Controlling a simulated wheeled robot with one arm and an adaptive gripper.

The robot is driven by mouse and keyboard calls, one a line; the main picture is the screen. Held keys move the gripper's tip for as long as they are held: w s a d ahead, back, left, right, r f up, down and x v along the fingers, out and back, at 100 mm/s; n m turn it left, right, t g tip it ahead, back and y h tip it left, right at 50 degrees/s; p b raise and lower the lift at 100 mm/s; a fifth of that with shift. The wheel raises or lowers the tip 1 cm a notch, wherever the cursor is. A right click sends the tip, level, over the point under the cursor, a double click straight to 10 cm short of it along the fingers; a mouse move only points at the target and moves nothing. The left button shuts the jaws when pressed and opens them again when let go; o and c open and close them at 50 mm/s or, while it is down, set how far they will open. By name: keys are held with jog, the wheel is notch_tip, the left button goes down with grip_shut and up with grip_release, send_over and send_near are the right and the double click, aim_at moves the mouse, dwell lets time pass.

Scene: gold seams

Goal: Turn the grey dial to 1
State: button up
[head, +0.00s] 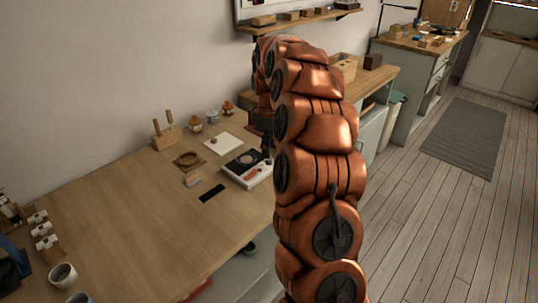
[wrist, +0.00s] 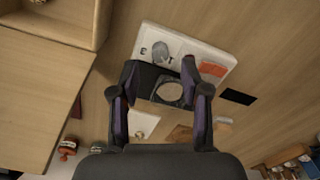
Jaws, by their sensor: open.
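A white panel box (wrist: 190,42) lies on the wooden bench and also shows in the head view (head: 262,180). A grey dial (wrist: 162,52) sits on it with dark marks beside it; which mark it points to is too small to read. An orange part (wrist: 212,69) and a dark square with a pale round disc (wrist: 169,92) are on the same box. My gripper (wrist: 166,82) is open and empty above the box, its fingers on either side of the disc in the wrist view. In the head view my arm hides most of the gripper.
A wooden tool holder (head: 166,136) and small jars (head: 212,116) stand by the wall.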

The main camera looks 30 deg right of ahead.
notch_tip(320, 180, up, 8)
dwell(0.4)
dwell(0.5)
